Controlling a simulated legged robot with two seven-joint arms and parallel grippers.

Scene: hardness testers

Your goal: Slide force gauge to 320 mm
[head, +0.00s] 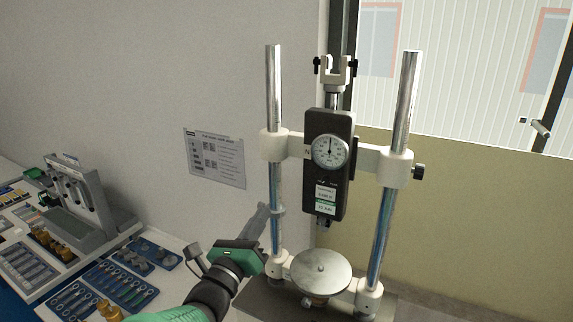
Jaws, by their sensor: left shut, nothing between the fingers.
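The force gauge (329,165) is a black body with a round white dial and a small display. It is fixed to a white crossbar (368,158) that spans two upright chrome columns (273,90), a little above mid-height. A black knob (418,172) sits on the crossbar's right end. A round metal plate (320,270) lies below the gauge, apart from it. My left gripper (264,212) is shut and empty, its fingertips close to the left column below the crossbar. I cannot tell whether they touch it. My right gripper is not in view.
A grey tester (85,200) stands on the bench at the left. Blue trays (118,283) of small parts lie in front of it. A printed sheet (214,158) hangs on the wall behind. Open space lies right of the stand.

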